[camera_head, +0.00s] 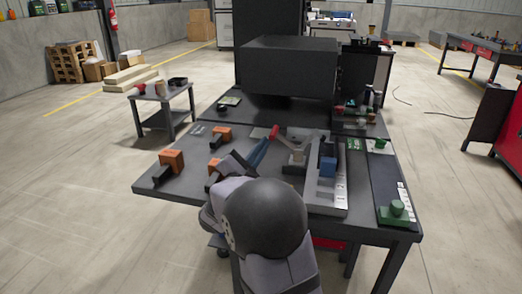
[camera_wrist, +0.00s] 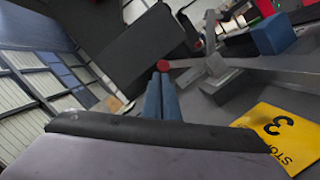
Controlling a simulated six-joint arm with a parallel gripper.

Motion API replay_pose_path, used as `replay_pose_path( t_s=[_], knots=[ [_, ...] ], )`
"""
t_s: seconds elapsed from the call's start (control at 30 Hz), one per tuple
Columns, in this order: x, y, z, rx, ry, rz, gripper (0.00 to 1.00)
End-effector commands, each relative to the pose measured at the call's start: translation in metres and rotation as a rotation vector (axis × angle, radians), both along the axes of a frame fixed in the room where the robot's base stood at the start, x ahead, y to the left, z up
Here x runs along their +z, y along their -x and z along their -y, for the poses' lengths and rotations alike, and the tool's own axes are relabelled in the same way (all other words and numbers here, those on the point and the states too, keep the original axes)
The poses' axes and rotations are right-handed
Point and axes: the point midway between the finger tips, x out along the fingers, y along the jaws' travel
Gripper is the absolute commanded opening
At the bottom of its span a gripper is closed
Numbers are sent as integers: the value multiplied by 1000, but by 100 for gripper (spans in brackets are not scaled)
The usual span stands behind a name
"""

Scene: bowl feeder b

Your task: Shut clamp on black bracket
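The clamp (camera_head: 298,150) is a grey metal lever with a red-tipped handle (camera_head: 274,131), beside a long grey fixture on the bench. In the wrist view the red tip (camera_wrist: 163,66) shows right at my fingertips, with the grey lever (camera_wrist: 212,68) running right from it. My gripper (camera_head: 264,143) has blue fingers, which lie side by side in the wrist view (camera_wrist: 161,82) with almost no gap. It looks shut, and I see nothing between the fingers. I cannot tell whether they touch the handle. I cannot make out the black bracket clearly.
A blue block (camera_head: 328,167) sits on the grey fixture (camera_head: 325,197). Orange-and-black blocks (camera_head: 172,160) stand left of my arm. A green knob (camera_head: 397,209) is at the right front. A large dark box (camera_head: 288,68) stands behind. A yellow label (camera_wrist: 277,135) lies near my gripper.

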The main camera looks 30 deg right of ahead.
Motion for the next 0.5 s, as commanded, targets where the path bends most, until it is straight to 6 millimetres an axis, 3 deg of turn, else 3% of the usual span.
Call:
replay_pose_path(
  t_s=[0.5],
  knots=[
    [29, 13, 13, -2, -243, 257, 0]
  ],
)
